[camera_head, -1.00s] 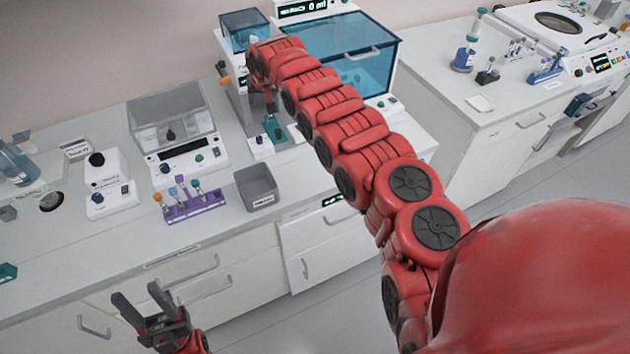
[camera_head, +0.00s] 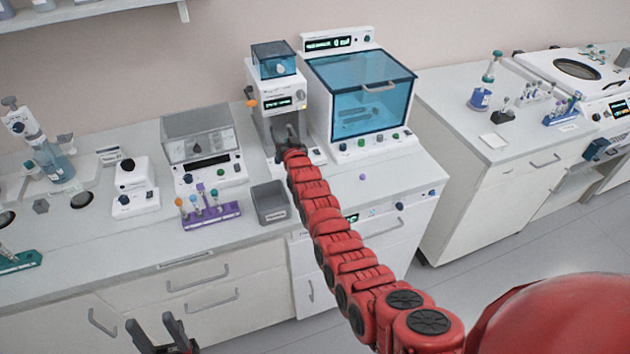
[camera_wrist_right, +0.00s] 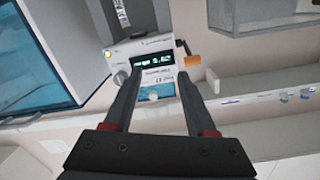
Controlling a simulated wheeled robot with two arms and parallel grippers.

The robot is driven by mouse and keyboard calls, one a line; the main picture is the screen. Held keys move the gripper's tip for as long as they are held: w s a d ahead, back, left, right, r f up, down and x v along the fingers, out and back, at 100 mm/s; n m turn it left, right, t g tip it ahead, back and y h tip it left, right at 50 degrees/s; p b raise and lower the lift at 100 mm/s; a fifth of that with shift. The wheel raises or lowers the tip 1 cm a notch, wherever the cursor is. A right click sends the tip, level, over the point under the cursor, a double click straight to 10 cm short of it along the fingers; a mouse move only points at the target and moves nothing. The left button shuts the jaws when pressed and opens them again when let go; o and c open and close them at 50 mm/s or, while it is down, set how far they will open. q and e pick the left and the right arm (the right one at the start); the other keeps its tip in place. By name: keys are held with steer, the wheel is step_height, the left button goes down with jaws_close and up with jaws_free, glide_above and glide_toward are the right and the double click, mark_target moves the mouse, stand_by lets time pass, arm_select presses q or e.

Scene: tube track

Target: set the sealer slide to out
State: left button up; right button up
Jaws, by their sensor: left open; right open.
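The sealer (camera_head: 263,108) is a white upright machine with a blue clear box on top, a green display and an orange knob (camera_head: 251,103) on its left side. My right gripper (camera_head: 286,138) is at its front, and my arm hides much of its lower part. In the right wrist view the sealer's display (camera_wrist_right: 153,58) and orange knob (camera_wrist_right: 192,60) show beyond the open, empty fingers of my right gripper (camera_wrist_right: 161,76). I cannot make out the slide or its position. My left gripper (camera_head: 152,323) is open and empty in front of the counter.
A blue-lidded cabinet (camera_head: 362,100) stands close right of the sealer. A grey bin (camera_head: 270,203), a purple tube rack (camera_head: 212,215) and a balance-like device (camera_head: 200,150) are to the left. The counter front has handles. Free floor lies at the lower right.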

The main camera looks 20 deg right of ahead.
steer(key=s+r+t+h, duration=0.1)
steer(key=s+t, duration=0.4)
steer(key=s, duration=0.8)
steer(key=s+d+r+t+h+b, duration=0.1)
steer(key=s+r+t, duration=0.2)
steer(key=s, duration=1)
steer(key=shift+d+r+n+t+h, duration=0.2)
steer(key=shift+r+n+t+h, duration=0.15)
steer(key=shift+t, duration=0.55)
steer(key=shift+w, duration=0.15)
